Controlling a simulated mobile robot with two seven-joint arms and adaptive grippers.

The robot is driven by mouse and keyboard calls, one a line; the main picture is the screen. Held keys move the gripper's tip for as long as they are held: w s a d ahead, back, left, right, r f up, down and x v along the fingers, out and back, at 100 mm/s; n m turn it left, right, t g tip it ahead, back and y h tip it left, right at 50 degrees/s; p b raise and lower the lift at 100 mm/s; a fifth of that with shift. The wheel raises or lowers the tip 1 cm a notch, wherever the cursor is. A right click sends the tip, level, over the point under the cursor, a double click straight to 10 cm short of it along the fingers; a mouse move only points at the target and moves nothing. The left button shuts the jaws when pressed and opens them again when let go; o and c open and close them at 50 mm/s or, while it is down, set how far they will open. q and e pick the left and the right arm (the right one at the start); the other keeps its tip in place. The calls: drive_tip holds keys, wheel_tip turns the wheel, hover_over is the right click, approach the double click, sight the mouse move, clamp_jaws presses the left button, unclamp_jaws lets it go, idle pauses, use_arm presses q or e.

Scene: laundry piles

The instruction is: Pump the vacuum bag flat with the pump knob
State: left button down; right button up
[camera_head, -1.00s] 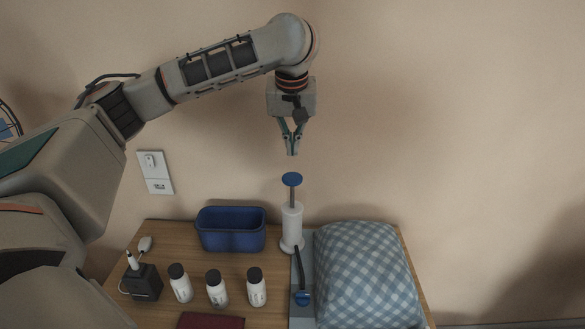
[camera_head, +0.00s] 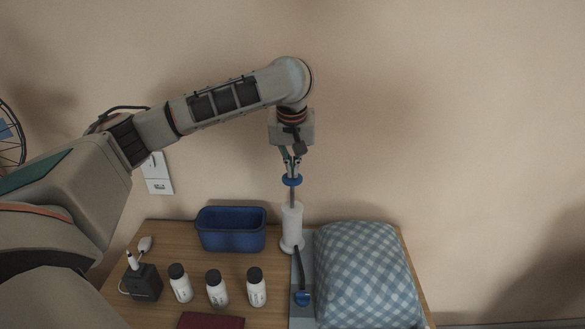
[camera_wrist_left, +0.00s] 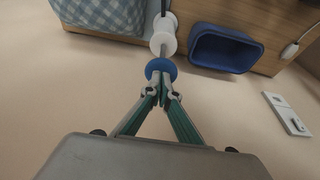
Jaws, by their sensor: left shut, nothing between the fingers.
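The white pump (camera_head: 292,226) stands upright on the table beside the bag, its rod raised. The blue pump knob (camera_head: 292,181) tops the rod; it also shows in the left wrist view (camera_wrist_left: 161,69). My left gripper (camera_head: 292,174) is shut and empty, pointing down with its fingertips at the knob, seemingly touching its top. The vacuum bag (camera_head: 366,275) is a puffy blue-and-white checked bundle at the right of the table. A dark hose (camera_head: 299,266) runs from the pump to a blue valve (camera_head: 302,298) at the bag's edge. My right gripper is not in view.
A blue bin (camera_head: 231,230) stands left of the pump. Several white bottles with dark caps (camera_head: 217,289), a black box (camera_head: 143,282) and a dark red book (camera_head: 210,321) are on the wooden table (camera_head: 160,236). The wall is close behind.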

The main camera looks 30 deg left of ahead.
sight(292, 197)
use_arm(q)
wheel_tip(292, 197, down, 8)
drive_tip(key=shift+s+f, duration=0.1)
idle(0.4)
